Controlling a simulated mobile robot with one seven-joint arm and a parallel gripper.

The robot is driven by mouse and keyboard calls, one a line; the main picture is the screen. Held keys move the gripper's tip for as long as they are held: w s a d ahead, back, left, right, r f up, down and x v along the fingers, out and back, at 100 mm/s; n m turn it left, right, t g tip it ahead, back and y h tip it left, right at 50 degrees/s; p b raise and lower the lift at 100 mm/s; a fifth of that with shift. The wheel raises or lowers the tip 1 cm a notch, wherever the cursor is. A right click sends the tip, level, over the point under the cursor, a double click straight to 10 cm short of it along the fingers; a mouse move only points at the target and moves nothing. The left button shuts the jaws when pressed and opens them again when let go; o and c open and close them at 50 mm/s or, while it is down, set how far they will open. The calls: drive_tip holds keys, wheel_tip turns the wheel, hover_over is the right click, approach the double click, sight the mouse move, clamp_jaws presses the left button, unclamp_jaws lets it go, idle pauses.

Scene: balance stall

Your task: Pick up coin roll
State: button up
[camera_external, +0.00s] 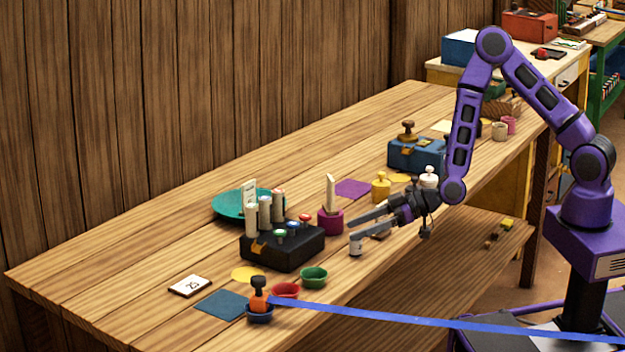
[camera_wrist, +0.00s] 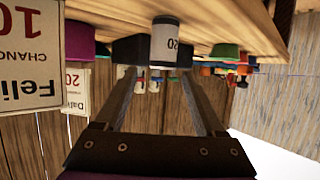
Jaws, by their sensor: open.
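A short upright coin roll (camera_external: 356,247) with a pale wrapper stands on the bench near its front edge. In the wrist view, which is upside down, the coin roll (camera_wrist: 165,42) shows a "20" on its side and a dark end. My gripper (camera_external: 352,231) is open and low over the bench, its fingers pointing left toward the roll. In the wrist view the gripper (camera_wrist: 157,72) has empty space between its fingers, with the roll centred just past the fingertips. The near finger hides part of the roll in the external view.
A black box (camera_external: 283,252) with upright rolls and coloured knobs stands left of my gripper. A magenta holder (camera_external: 330,222) with a card is close behind the fingers. Green (camera_external: 314,277) and red (camera_external: 285,290) bowls lie toward the front left. Printed cards (camera_wrist: 28,50) fill the wrist view's left side.

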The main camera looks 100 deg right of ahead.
sight(343, 256)
drive_tip(key=s, duration=0.2)
drive_tip(key=f, duration=0.1)
drive_tip(key=shift+s+a, duration=0.25)
drive_tip(key=shift+s, duration=0.15)
drive_tip(key=x, duration=0.7)
drive_tip(key=shift+w, duration=0.15)
clamp_jaws()
